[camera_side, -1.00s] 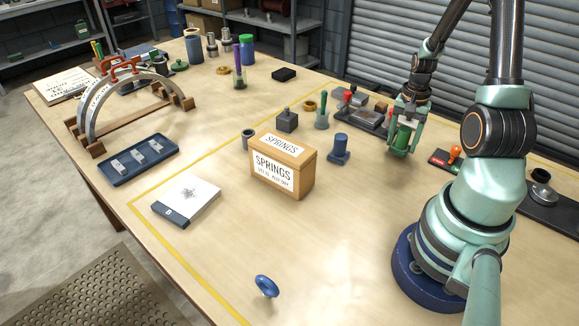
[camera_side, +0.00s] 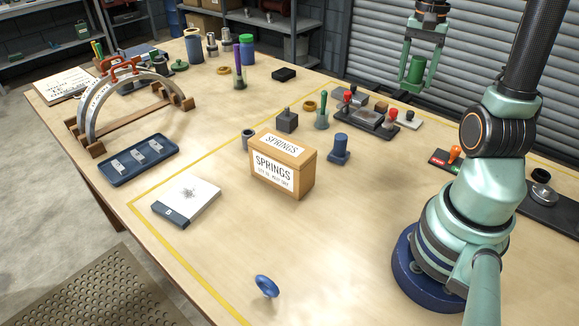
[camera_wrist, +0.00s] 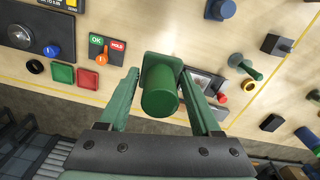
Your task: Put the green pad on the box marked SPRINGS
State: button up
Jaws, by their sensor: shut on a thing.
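My gripper (camera_side: 414,84) is shut on the green pad (camera_side: 417,68), a thick round green knob on a squarish plate. It hangs high above the table's back edge, against the shutter. In the wrist view the pad (camera_wrist: 160,92) sits between the two fingers of my gripper (camera_wrist: 163,80). The box marked SPRINGS (camera_side: 281,166) stands closed and upright on the table, left of and nearer than my gripper in the side view. Its labelled top is bare. The box does not show in the wrist view.
A blue knobbed piece (camera_side: 339,149) stands just right of the box. A black one (camera_side: 287,121) and a green-handled tool (camera_side: 322,112) stand behind it. A dark tray (camera_side: 365,118) holds red-knobbed parts. A flat green square (camera_wrist: 62,73) lies near the OK/HOLD card (camera_wrist: 107,50).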

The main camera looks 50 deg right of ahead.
jog(key=w+a+r+n, duration=0.5)
jog(key=w+a+n, duration=0.3)
jog(key=w+a, duration=0.3)
jog(key=shift+w+r, duration=0.2)
jog(key=shift+w, duration=0.2)
jog(key=w+a+r+n, duration=0.1)
jog(key=a+n, duration=0.1)
jog(key=a, duration=0.1)
jog(key=w+a+r+n, duration=0.1)
jog(key=a, duration=0.2)
jog(key=w+a+r+n, duration=0.1)
jog(key=w+a+n, duration=0.1)
jog(key=a, duration=0.1)
jog(key=shift+a+r+n, duration=0.15)
jog(key=shift+n, duration=0.15)
notch_tip(320, 180, up, 2)
jog(key=n, duration=0.4)
send_over(281, 144)
notch_tip(281, 144, down, 20)
jog(key=shift+s+r, duration=0.1)
jog(key=shift+r, duration=0.05)
jog(key=o, duration=1.4)
